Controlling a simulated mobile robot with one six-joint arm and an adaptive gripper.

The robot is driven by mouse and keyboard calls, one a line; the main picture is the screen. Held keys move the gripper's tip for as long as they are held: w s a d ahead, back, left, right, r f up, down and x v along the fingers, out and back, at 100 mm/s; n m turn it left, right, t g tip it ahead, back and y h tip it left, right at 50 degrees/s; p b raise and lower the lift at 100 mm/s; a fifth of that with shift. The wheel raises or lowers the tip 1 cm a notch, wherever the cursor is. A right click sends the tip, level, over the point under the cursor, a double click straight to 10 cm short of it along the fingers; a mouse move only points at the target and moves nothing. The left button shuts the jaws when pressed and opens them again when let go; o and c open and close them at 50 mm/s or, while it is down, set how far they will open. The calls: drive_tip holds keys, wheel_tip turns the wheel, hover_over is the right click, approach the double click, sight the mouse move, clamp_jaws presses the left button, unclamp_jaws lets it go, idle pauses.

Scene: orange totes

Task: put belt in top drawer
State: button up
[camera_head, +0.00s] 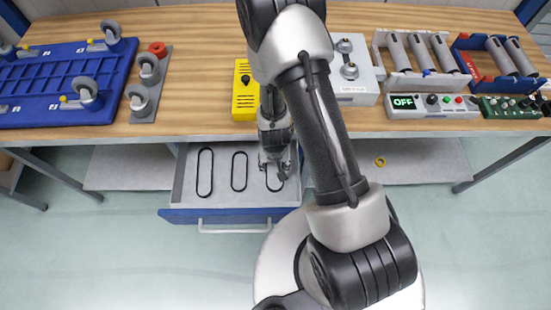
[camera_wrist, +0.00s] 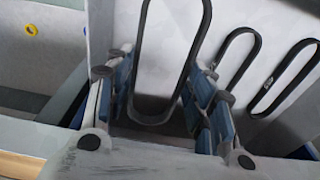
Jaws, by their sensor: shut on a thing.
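My gripper (camera_head: 275,168) is lowered over the right part of the open top drawer (camera_head: 235,215). In the wrist view the gripper (camera_wrist: 163,85) has its fingers on both sides of a black loop belt (camera_wrist: 140,50) and is shut on it. The belt's rounded end shows between the fingers. In the head view this belt is partly hidden by the gripper. Two other black belts lie in the drawer to its left: a medium one (camera_head: 233,172) and a longer one (camera_head: 198,172).
The wooden workbench (camera_head: 190,60) stands above the drawer. On it are a blue tray with casters (camera_head: 55,85), a yellow box (camera_head: 243,100), a grey box (camera_head: 360,90), and roller units (camera_head: 415,60). A yellow ring (camera_head: 380,161) lies on the lower shelf at right.

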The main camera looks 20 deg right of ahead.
drive_tip(key=b, duration=0.4)
hover_over(275, 177)
drive_tip(key=shift+s+a+f, duration=0.15)
drive_tip(key=shift+f, duration=2.4)
drive_tip(key=shift+f+b, duration=1.45)
drive_tip(key=shift+f, duration=0.15)
drive_tip(key=shift+f+b, duration=0.3)
drive_tip(key=shift+f, duration=0.05)
drive_tip(key=o, duration=1.1)
drive_tip(key=shift+r, duration=0.25)
wheel_tip(275, 177, up, 7)
drive_tip(key=p, duration=0.5)
drive_tip(key=shift+f+p, duration=0.2)
drive_tip(key=shift+p, duration=0.15)
